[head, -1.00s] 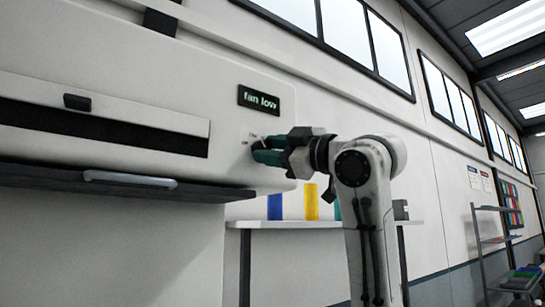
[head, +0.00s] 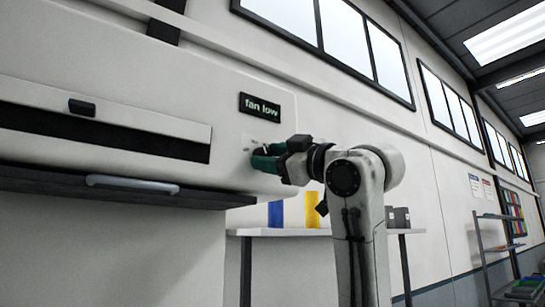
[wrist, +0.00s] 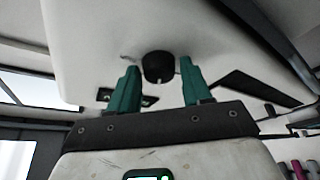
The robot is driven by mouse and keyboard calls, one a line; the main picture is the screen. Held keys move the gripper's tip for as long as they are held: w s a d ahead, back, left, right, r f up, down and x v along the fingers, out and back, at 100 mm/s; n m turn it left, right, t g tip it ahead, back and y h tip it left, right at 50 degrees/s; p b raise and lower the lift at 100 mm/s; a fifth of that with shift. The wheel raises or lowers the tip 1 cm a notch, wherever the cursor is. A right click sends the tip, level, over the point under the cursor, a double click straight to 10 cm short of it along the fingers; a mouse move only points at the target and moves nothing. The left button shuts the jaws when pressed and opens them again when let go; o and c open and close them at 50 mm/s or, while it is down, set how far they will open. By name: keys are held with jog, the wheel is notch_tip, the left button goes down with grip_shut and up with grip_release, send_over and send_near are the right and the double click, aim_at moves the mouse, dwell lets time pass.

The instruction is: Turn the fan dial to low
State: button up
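The fan dial (wrist: 158,67) is a round black knob with a small light mark at its lower edge, on the pale machine panel (head: 225,90). In the wrist view it lies between the two green fingers of my gripper (wrist: 161,72), with a gap visible on each side. My gripper is open and holds nothing. In the head view my gripper (head: 268,157) is at the panel's lower right, and its fingers mostly hide the dial. The black display (head: 260,107) above the dial reads "fan low" in pale green letters.
A dark ledge with a light handle (head: 132,184) juts out at lower left. A white table (head: 285,232) below my arm carries a blue roll (head: 276,214), a yellow roll (head: 312,210) and dark boxes (head: 402,217). A shelf rack (head: 497,240) stands far right.

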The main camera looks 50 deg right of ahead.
jog(key=shift+o, duration=1.2)
jog(key=shift+s, duration=0.1)
jog(key=b+v, duration=0.3)
jog(key=v, duration=0.7)
jog(key=shift+s+b, duration=0.3)
jog(key=shift+b, duration=0.1)
jog(key=shift+w+f, duration=0.1)
jog(key=shift+f, duration=0.1)
